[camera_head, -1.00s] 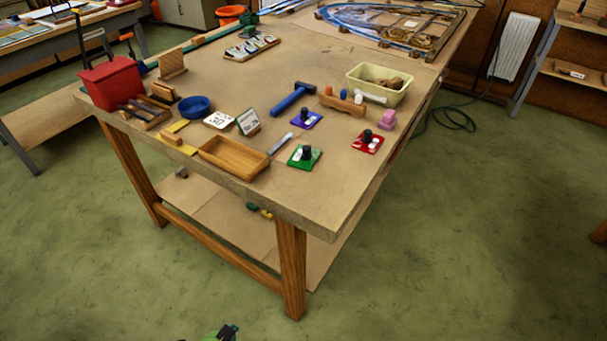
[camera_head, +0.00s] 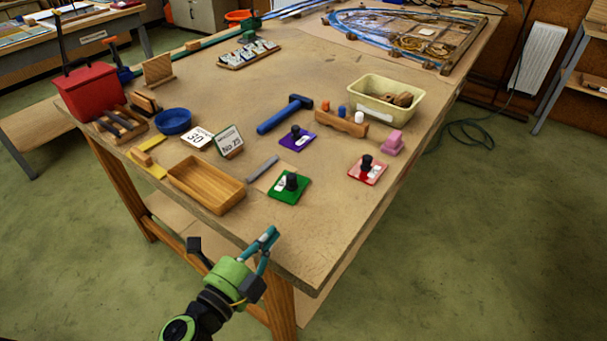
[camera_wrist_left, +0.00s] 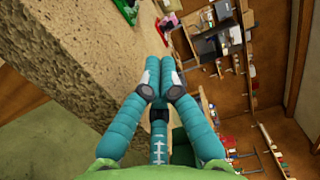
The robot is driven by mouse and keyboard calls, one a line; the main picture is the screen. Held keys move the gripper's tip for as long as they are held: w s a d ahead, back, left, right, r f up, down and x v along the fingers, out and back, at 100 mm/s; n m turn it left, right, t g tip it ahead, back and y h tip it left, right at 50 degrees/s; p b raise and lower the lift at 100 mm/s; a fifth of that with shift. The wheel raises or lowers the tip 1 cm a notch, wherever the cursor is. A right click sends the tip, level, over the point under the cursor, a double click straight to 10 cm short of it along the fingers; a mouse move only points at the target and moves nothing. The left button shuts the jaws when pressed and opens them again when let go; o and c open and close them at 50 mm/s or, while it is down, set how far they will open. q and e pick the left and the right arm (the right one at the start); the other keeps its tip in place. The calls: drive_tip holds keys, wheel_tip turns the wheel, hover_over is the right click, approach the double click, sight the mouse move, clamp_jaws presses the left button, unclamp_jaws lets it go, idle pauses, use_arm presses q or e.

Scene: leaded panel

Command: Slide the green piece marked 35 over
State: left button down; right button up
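The green piece (camera_head: 289,195) lies flat near the front right edge of the table, with a black knob and a pale label too small to read. A green piece also shows at the top of the left wrist view (camera_wrist_left: 128,9), partly cut off. My left gripper (camera_head: 272,234) is beyond the table's near edge, below and to the left of the green piece and apart from it. In the left wrist view its teal fingers (camera_wrist_left: 160,68) come together at the tips with nothing between them. My right gripper is in neither view.
A wooden tray (camera_head: 207,187) and a grey bar (camera_head: 263,169) lie left of the green piece. A purple piece (camera_head: 297,140) is behind it and a red piece (camera_head: 368,170) is to its right. The table top (camera_head: 325,225) right of and before it is bare.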

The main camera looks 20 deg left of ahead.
sight(288, 197)
use_arm(q)
drive_tip(key=shift+w+r, duration=0.1)
drive_tip(key=shift+w, duration=0.2)
drive_tip(key=p+x, duration=0.2)
drive_tip(key=x, duration=0.1)
drive_tip(key=shift+w+d+r, duration=0.1)
drive_tip(key=shift+w+r, duration=0.1)
drive_tip(key=shift+r, duration=0.15)
drive_tip(key=p+x, duration=0.1)
drive_tip(key=x, duration=0.4)
drive_tip(key=shift+w+f, duration=0.1)
drive_tip(key=shift+f, duration=0.05)
drive_tip(key=w, duration=0.1)
drive_tip(key=w+a+p, duration=0.1)
drive_tip(key=w, duration=0.1)
drive_tip(key=shift+a+f, duration=0.15)
drive_tip(key=shift+a, duration=0.1)
drive_tip(key=shift+w+a, duration=0.25)
drive_tip(key=shift+w, duration=0.15)
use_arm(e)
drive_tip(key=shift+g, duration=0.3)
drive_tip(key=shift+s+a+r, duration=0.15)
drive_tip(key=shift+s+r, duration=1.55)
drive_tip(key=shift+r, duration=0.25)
use_arm(q)
drive_tip(key=shift+w+a, duration=0.5)
drive_tip(key=shift+w, duration=0.3)
